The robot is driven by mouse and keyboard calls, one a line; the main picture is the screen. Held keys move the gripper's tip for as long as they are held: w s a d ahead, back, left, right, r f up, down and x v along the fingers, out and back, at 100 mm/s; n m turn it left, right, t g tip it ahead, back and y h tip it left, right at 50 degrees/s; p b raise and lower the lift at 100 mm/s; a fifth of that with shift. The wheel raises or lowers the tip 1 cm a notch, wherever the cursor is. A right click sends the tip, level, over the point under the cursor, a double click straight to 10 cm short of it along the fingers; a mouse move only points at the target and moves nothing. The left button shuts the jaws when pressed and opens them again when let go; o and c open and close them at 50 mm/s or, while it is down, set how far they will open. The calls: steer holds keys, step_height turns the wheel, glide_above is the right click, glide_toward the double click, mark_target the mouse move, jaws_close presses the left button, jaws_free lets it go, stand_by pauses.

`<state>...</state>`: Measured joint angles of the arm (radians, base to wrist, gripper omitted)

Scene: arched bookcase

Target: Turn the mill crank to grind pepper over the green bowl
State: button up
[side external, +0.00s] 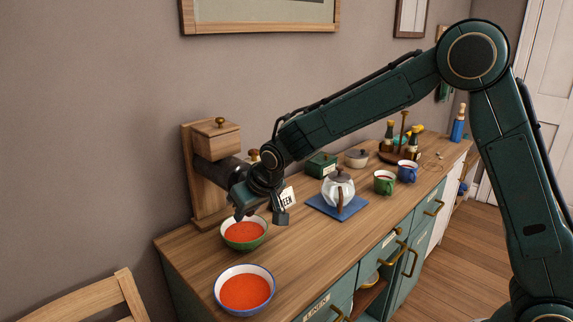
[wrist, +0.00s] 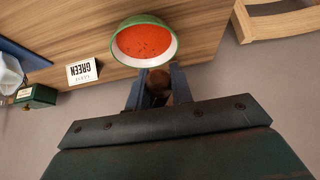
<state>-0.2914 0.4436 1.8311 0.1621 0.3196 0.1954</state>
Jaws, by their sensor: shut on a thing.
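The wooden pepper mill (side external: 212,140) stands against the wall at the left end of the counter, with a dark barrel across its middle. My gripper (side external: 262,212) is in front of it, just beside and above the green bowl (side external: 244,245). In the wrist view my gripper (wrist: 158,88) is shut on a round brown crank knob (wrist: 157,80), which sits between its fingers. The rest of the crank is hidden. The green bowl (wrist: 120,24) holds red soup with small dark specks on it.
A blue-rimmed bowl (side external: 245,290) of red soup stands nearer the front. A GREEN card (side external: 288,197), also in the wrist view (wrist: 82,72), stands close to my gripper. A teapot (side external: 338,189) on a blue mat (side external: 322,207), a green mug (side external: 384,183) and a blue mug (side external: 407,172) stand right.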

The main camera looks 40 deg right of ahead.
steer(key=shift+w+d+r, duration=0.15)
steer(key=shift+d+r, duration=0.1)
steer(key=shift+w+d+f, duration=0.15)
steer(key=shift+d, duration=1)
steer(key=shift+d+r, duration=0.25)
steer(key=shift+d, duration=1)
steer(key=shift+d+r, duration=0.8)
steer(key=shift+d, duration=0.2)
steer(key=shift+d+r, duration=0.25)
steer(key=shift+r, duration=0.35)
steer(key=shift+d+r, duration=0.2)
steer(key=shift+r, duration=0.35)
